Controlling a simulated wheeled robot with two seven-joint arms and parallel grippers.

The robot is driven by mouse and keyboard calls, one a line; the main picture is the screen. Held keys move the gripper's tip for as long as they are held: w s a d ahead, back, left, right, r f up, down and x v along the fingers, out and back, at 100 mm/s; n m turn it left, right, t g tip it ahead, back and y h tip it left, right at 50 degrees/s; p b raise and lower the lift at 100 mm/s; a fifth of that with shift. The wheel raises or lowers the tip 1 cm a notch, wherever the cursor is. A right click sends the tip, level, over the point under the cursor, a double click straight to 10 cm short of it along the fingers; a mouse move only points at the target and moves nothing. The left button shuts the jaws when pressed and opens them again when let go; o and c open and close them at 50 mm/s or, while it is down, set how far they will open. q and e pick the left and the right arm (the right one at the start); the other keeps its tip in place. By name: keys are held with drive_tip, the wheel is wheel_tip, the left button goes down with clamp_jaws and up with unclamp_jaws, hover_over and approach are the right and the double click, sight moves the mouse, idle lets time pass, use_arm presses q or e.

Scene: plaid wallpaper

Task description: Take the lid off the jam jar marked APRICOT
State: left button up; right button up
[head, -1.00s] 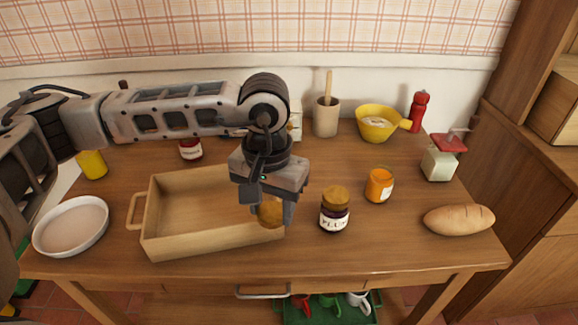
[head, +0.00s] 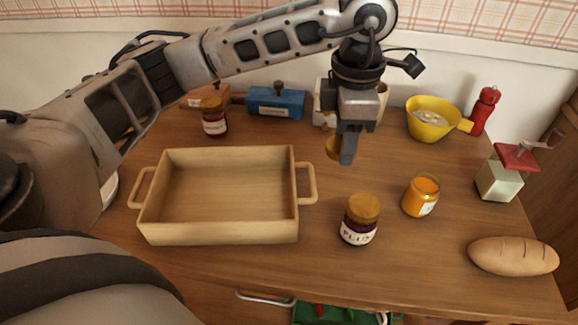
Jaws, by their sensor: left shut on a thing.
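An orange jam jar (head: 421,198) stands upright on the table right of centre. Its top shows orange jam and no lid; its label is turned aside and I cannot read it. My left gripper (head: 341,157) is shut on a golden-brown round lid (head: 333,147), seen nearly edge-on and partly hidden by a finger. It is held above the table, left of and behind the orange jar, apart from it. A dark jar marked PLUM (head: 359,222) has its golden lid on. A red jar (head: 214,117) with a lid stands at the back left. My right gripper is not in view.
A wooden tray (head: 218,238) with handles stands empty on the left. A blue box (head: 276,103), a yellow bowl (head: 431,119), a red mill (head: 484,111) and a grinder (head: 499,181) line the back and right. Bread (head: 513,256) lies front right.

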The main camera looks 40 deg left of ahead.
use_arm(q)
drive_tip(key=n, duration=0.6)
drive_tip(key=shift+w+d+r, duration=0.1)
drive_tip(key=shift+w+r, duration=0.25)
wheel_tip(320, 180, down, 13)
drive_tip(key=shift+r, duration=0.1)
drive_tip(key=a, duration=0.1)
drive_tip(key=w+a, duration=0.1)
drive_tip(key=a, duration=0.1)
drive_tip(key=shift+w+f, duration=0.15)
drive_tip(key=shift+f, duration=0.2)
drive_tip(key=shift+w+a, duration=0.3)
drive_tip(key=shift+a, duration=0.25)
drive_tip(key=a, duration=0.1)
drive_tip(key=w+a, duration=0.1)
drive_tip(key=a+f, duration=0.1)
drive_tip(key=shift+w+a+p, duration=0.1)
drive_tip(key=shift+w+p, duration=0.05)
drive_tip(key=shift+p, duration=0.25)
drive_tip(key=shift+f, duration=0.15)
drive_tip(key=shift+f, duration=0.1)
